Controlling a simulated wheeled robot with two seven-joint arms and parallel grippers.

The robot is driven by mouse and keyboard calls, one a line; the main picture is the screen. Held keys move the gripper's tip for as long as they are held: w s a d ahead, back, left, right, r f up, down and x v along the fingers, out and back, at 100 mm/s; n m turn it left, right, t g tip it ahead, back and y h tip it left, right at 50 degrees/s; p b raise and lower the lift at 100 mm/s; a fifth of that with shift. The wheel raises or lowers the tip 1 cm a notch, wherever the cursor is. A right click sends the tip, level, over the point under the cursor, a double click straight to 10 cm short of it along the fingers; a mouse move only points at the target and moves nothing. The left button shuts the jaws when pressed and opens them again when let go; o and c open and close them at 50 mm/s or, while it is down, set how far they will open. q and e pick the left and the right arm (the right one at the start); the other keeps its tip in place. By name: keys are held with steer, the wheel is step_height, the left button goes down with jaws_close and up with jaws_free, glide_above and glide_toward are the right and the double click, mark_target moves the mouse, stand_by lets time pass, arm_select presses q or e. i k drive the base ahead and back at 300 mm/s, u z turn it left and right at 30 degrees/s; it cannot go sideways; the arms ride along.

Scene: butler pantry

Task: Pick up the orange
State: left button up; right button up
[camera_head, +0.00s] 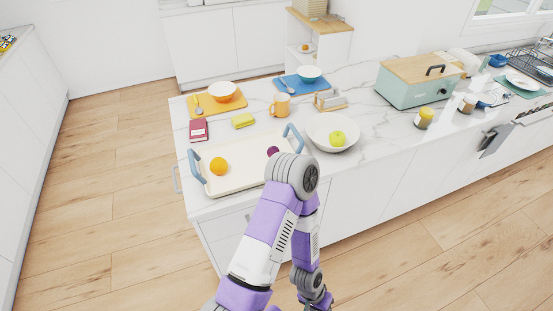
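The orange (218,166) lies in the left part of a cream tray (240,181) with blue-grey handles, on the white marble counter. My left arm rises from the bottom middle and bends at a grey joint in front of the tray's right part. Its lower end, around my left gripper (320,299), hangs low near the bottom edge, in front of the counter and well apart from the orange. The fingers are too small and cut off to tell their opening. My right gripper is not in view.
A dark purple fruit (273,151) is in the tray beside my arm. Right of it stands a wide bowl (320,144) with a green apple (337,138). Behind are a red book (198,130), yellow sponge (243,121) and orange mug (281,105). Space above the orange is clear.

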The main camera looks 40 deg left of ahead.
mark_target(219, 166)
steer(key=z, duration=1.3)
steer(key=k, duration=1.15)
steer(key=u, duration=1.85)
